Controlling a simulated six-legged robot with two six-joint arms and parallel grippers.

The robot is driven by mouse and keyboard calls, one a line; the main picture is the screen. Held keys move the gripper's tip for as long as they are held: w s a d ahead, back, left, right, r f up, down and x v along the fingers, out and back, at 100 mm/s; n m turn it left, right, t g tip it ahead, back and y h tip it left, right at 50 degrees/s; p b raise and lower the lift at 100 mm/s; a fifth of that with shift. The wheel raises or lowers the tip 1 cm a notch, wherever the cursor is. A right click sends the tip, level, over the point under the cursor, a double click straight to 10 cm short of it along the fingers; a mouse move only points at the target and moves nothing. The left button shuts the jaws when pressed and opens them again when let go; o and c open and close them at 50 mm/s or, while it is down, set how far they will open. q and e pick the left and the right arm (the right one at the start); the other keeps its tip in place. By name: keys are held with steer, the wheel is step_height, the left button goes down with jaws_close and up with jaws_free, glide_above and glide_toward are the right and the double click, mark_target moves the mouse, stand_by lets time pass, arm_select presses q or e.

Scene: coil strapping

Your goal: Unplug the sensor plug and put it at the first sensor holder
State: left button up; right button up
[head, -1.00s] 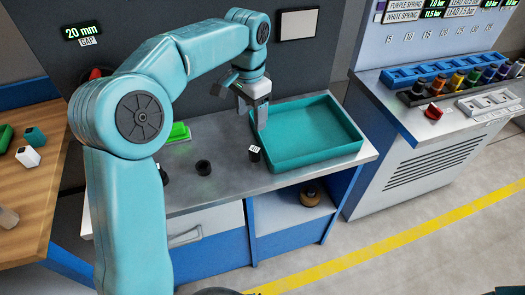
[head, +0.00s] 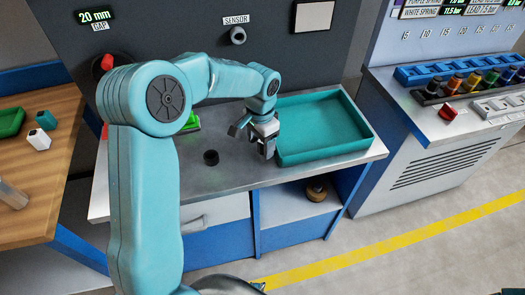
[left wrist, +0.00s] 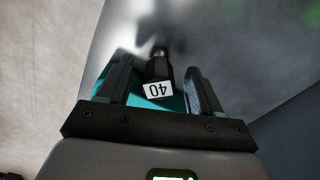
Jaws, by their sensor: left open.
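My left gripper (head: 266,152) is low over the grey bench, left of the teal tray. It is open. In the left wrist view, a black piece with a white "40" label (left wrist: 159,90) stands between its two fingers, not gripped; in the head view my gripper hides it. A round grey fitting (head: 238,36) is on the dark wall panel under the "SENSOR" sign; I cannot tell whether it is a plug or a socket. A short black cylinder (head: 211,157) stands on the bench left of my gripper. No holder is marked as first. My right gripper is out of view.
The teal tray (head: 283,158) takes up the right part of the bench (head: 230,178). A green block (head: 193,124) is partly behind my arm. A wooden table (head: 60,150) is at left; a station with a blue rack (head: 405,75) is at right.

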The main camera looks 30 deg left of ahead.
arm_select(q)
steer(key=f, duration=0.2)
steer(key=shift+w+d+f, duration=0.1)
steer(key=shift+w+f, duration=0.2)
steer(key=shift+f, duration=0.05)
steer(key=shift+s+r, duration=0.1)
steer(key=shift+s, duration=0.15)
steer(key=c, duration=0.5)
steer(key=shift+w, duration=0.15)
steer(key=c, duration=0.6)
steer(key=shift+c, duration=0.2)
